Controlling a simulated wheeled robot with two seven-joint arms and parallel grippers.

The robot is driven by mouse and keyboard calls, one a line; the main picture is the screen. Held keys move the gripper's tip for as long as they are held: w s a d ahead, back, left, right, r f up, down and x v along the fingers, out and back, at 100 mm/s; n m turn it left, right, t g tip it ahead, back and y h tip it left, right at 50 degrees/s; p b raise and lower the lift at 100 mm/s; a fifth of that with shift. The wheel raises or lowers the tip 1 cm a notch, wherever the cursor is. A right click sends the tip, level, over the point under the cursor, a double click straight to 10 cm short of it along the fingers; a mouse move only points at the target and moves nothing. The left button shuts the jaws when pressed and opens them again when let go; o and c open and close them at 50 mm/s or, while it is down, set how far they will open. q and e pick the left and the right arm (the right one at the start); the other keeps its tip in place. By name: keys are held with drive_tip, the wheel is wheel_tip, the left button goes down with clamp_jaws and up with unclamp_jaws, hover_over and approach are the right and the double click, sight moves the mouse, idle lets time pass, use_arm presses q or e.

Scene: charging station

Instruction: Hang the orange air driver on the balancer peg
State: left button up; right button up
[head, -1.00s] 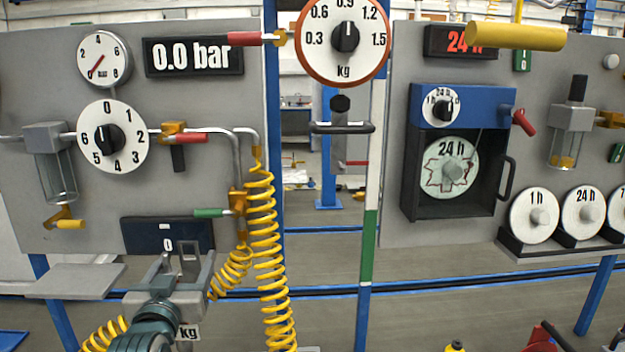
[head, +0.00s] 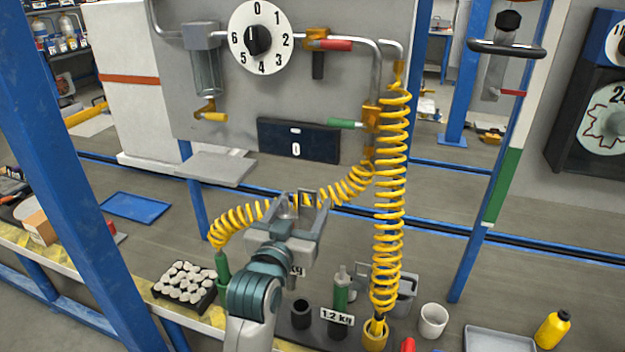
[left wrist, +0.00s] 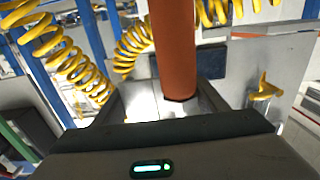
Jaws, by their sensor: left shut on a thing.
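My left gripper (head: 302,205) is raised in front of the grey panel, below the dark display reading 0. In the left wrist view an orange cylinder (left wrist: 175,50), which looks like the orange air driver, stands between its fingers, and the gripper is shut on it. My right gripper is out of view.
Yellow coiled hoses (head: 388,200) hang in front of the panel, right of my left gripper. Below stand a green tool (head: 341,292) in a holder marked 1.2 kg, a white cup (head: 432,320), a yellow bottle (head: 552,330) and a black tray (head: 185,287) of pale round parts.

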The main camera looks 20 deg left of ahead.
use_arm(q)
drive_tip(key=s+f, duration=0.6)
drive_tip(key=s, duration=0.3)
drive_tip(key=shift+a+f, duration=0.2)
drive_tip(key=shift+a, duration=0.1)
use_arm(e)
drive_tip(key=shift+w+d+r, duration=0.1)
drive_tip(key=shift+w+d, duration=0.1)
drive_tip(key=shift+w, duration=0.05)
use_arm(q)
drive_tip(key=shift+s, duration=0.1)
